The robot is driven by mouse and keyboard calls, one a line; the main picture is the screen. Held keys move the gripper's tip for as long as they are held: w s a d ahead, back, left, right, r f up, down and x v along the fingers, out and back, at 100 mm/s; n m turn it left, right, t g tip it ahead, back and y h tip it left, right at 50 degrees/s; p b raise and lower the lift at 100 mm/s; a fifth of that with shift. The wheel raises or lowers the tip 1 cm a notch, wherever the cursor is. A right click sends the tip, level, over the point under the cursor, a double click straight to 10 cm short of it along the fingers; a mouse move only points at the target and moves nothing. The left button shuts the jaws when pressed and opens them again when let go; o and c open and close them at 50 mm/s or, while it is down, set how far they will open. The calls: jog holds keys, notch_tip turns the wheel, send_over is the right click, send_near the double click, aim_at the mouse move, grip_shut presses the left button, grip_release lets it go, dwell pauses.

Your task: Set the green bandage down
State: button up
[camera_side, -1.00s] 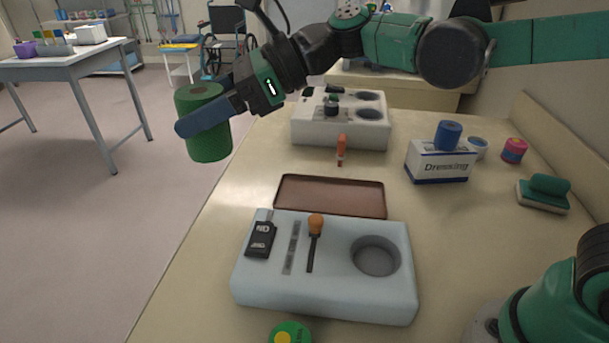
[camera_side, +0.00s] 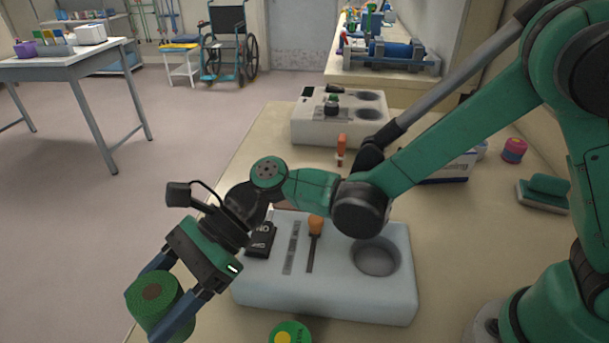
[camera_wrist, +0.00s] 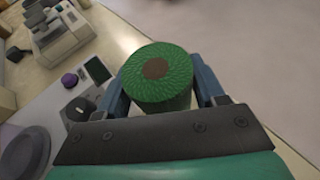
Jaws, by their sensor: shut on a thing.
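The green bandage (camera_side: 152,302) is a thick green roll with a brown core. My gripper (camera_side: 168,306) is shut on it, one blue finger on each side. In the side view the roll is at the lower left, by the table's left edge. In the wrist view the bandage (camera_wrist: 158,80) stands between the fingertips of my gripper (camera_wrist: 160,92), its round end facing the camera. I cannot tell whether its underside touches anything.
A green round tin (camera_side: 290,333) is at the front. A white device (camera_side: 340,125) and an orange tube (camera_side: 341,148) stand behind. Floor lies to the left.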

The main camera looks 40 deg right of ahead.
aim_at(182, 336)
jog(key=shift+f, duration=3.6)
jog(key=shift+f, duration=0.35)
jog(key=shift+f, duration=0.25)
jog(key=o, duration=1.3)
jog(key=shift+r, duration=0.15)
